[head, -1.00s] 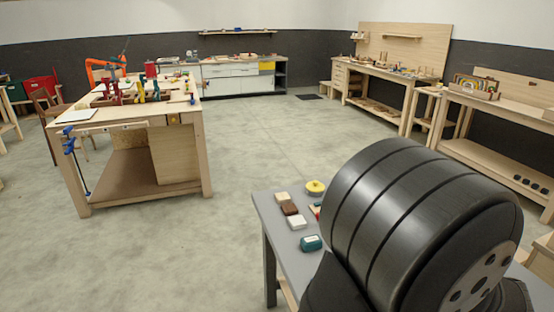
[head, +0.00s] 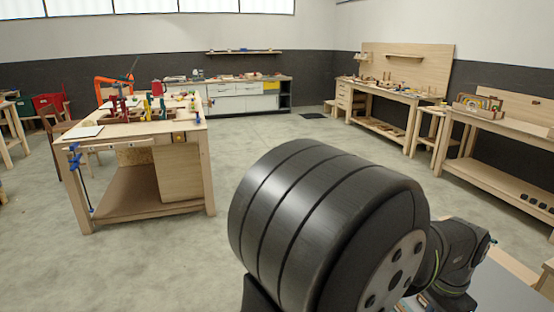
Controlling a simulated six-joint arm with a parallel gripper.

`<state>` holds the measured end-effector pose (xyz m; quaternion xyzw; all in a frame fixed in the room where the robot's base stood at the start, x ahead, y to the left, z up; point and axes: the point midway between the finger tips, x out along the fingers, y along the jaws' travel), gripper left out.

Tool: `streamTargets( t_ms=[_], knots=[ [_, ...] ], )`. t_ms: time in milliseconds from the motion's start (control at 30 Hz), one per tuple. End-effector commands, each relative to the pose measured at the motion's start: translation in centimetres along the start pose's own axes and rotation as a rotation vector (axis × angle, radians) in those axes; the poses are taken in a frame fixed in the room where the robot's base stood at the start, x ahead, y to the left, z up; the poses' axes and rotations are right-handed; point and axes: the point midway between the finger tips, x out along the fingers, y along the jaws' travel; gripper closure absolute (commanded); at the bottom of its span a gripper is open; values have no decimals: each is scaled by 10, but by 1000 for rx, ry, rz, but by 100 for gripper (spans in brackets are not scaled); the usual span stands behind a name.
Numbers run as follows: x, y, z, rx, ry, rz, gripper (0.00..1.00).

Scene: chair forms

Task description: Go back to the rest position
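In the head view a large black ribbed part of my own arm (head: 320,215) fills the lower middle. More of my arm (head: 455,258) shows to its right, bending down over a grey table (head: 510,292). My gripper is not visible in this view. Most of the grey table is hidden behind my arm or below the picture's edge.
A wooden workbench (head: 140,140) with clamps and tools stands at the left. Low cabinets (head: 235,98) line the back wall. Another bench (head: 380,90) and a shelf bench (head: 500,125) stand along the right. The concrete floor (head: 280,130) between them is clear.

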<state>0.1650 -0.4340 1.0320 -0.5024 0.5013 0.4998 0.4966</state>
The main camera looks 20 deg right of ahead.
Motion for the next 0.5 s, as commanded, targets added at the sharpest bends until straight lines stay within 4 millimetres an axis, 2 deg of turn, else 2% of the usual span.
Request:
streamTargets(
  t_ms=[33,433,500],
  knots=[
    [14,1,1,2,-9,2,100],
    [94,1,2,3,-10,0,100],
    [70,0,0,4,0,-4,100]
  ],
)
